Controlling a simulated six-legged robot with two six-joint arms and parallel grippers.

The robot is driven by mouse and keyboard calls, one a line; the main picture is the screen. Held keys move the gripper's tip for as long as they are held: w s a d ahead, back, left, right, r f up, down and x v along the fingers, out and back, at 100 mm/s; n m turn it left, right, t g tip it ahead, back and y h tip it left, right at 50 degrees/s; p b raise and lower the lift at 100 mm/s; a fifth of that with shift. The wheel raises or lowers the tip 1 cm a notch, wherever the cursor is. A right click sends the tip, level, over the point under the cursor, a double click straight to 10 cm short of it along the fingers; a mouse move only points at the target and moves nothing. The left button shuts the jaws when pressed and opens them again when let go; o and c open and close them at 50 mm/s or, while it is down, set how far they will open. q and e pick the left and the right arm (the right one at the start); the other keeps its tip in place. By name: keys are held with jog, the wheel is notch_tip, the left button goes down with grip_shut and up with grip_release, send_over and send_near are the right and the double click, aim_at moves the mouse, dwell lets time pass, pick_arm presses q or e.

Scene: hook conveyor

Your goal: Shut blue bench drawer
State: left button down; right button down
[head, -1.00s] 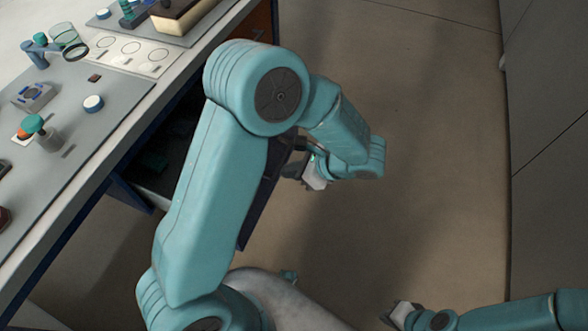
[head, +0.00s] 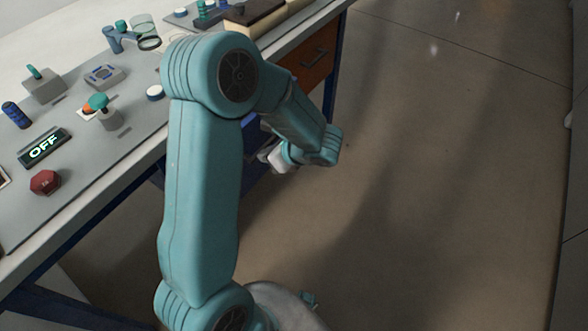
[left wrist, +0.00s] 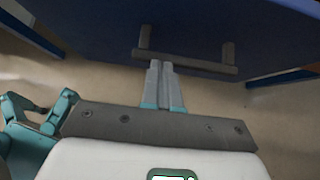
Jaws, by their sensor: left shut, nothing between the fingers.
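The blue drawer front (left wrist: 200,22) fills the top of the left wrist view. Its grey bar handle (left wrist: 205,66) runs across below it. My left gripper (left wrist: 160,66) is shut and empty, its fingertips overlapping the handle; I cannot tell whether they touch it. In the head view my left gripper (head: 277,157) is at the bench's side, partly behind my forearm. My left arm hides most of the drawer there. No open drawer interior shows, but any small gap is hidden. My right gripper is not in view.
The grey bench top (head: 137,140) holds an OFF sign (head: 44,147), a red knob (head: 45,181) and several other items. An orange drawer (head: 308,64) with a dark handle is farther along the bench. The floor to the right is clear.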

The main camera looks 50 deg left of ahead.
pick_arm(q)
jog(key=s+a, duration=0.2)
jog(key=a, duration=0.8)
jog(key=shift+s+r+b, duration=0.15)
jog(key=shift+s+b, duration=0.05)
jog(key=shift+b, duration=0.1)
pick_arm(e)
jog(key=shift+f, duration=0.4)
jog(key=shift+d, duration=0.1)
